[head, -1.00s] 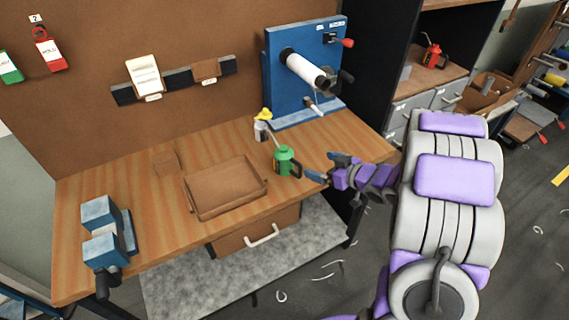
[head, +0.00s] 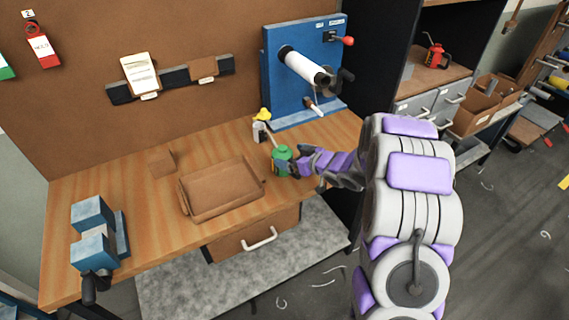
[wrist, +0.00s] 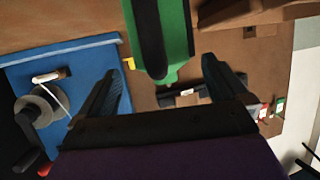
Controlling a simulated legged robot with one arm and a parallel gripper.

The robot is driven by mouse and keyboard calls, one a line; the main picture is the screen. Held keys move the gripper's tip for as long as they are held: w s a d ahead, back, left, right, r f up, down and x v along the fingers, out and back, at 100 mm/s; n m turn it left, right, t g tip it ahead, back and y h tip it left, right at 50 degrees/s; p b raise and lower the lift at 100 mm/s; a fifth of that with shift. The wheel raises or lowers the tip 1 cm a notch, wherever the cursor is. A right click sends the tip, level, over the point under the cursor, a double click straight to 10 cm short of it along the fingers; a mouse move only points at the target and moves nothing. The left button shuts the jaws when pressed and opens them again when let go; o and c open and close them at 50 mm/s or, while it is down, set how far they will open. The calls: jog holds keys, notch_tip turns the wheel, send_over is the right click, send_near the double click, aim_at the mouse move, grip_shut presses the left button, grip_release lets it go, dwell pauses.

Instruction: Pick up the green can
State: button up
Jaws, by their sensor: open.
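The green can (head: 281,158) stands upright on the wooden workbench, right of the shallow brown tray. It has a thin spout and a dark handle on the side toward my arm. My gripper (head: 290,168) is at the can's right side in the head view, and the arm partly hides its fingertips. In the wrist view the can (wrist: 176,35) shows large at the top, its dark handle in front of its green body. The two fingers of my gripper (wrist: 160,85) are spread wide, with the can between and beyond them. I cannot tell whether they touch it.
The brown tray (head: 187,206) lies left of the can. A small yellow-topped bottle (head: 260,130) stands just behind it. A blue machine (head: 283,60) with a roller stands at the back. A blue vise (head: 92,215) sits at the left end. Bare wood lies in front.

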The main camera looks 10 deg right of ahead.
aim_at(287, 153)
jog(key=shift+x, duration=1.15)
jog(key=shift+w+a, duration=0.1)
jog(key=shift+a, duration=0.25)
jog(key=shift+c, duration=0.4)
jog(key=shift+d, duration=0.25)
jog(key=c, duration=0.6)
jog(key=shift+a, duration=0.1)
jog(key=c, duration=0.6)
jog(key=shift+c, duration=0.2)
jog(key=shift+r+p, duration=0.7)
jog(key=shift+r, duration=1.2)
jog(key=s+d+r+p, duration=0.1)
jog(key=s+p, duration=0.1)
jog(key=s, duration=1.4)
jog(key=shift+d, duration=0.4)
